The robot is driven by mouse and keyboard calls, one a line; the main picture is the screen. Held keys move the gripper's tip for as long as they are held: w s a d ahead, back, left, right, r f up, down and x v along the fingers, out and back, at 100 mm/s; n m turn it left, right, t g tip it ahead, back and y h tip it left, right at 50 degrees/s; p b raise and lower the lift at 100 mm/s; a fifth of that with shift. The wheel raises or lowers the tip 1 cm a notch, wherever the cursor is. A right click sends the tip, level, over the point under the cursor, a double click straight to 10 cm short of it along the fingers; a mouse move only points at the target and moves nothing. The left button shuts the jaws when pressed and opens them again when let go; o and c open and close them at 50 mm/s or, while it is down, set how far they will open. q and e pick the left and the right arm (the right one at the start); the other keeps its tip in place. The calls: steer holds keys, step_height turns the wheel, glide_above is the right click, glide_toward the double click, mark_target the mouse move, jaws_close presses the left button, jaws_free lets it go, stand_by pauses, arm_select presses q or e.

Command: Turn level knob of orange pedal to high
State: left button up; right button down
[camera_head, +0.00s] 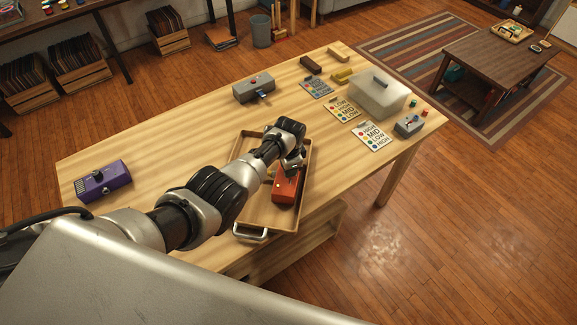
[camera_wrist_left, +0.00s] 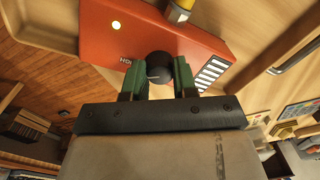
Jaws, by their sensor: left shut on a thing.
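The orange pedal (camera_head: 286,187) lies in a wooden tray (camera_head: 257,197) on the table. My left gripper (camera_head: 293,163) reaches over the pedal's far end. In the left wrist view the pedal (camera_wrist_left: 85,30) shows a black round knob (camera_wrist_left: 158,66) with a pale pointer line. The green fingers of my left gripper (camera_wrist_left: 158,82) are shut on this knob, one on each side. A label beside the left finger is partly hidden, so I cannot read it fully. A yellow light and a striped panel show on the pedal. My right gripper is not in view.
A purple pedal (camera_head: 103,182) sits at the table's left, a grey pedal (camera_head: 254,89) at the back. A clear box (camera_head: 377,96), printed cards (camera_head: 369,136) and a small grey device (camera_head: 409,125) are on the right. The table's left middle is clear.

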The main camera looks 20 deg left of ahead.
arm_select(q)
steer(key=o, duration=0.9)
steer(key=shift+o, duration=0.2)
step_height(320, 180, up, 11)
steer(key=p, duration=0.2)
steer(key=shift+s+f, duration=0.15)
steer(key=shift+d, duration=0.1)
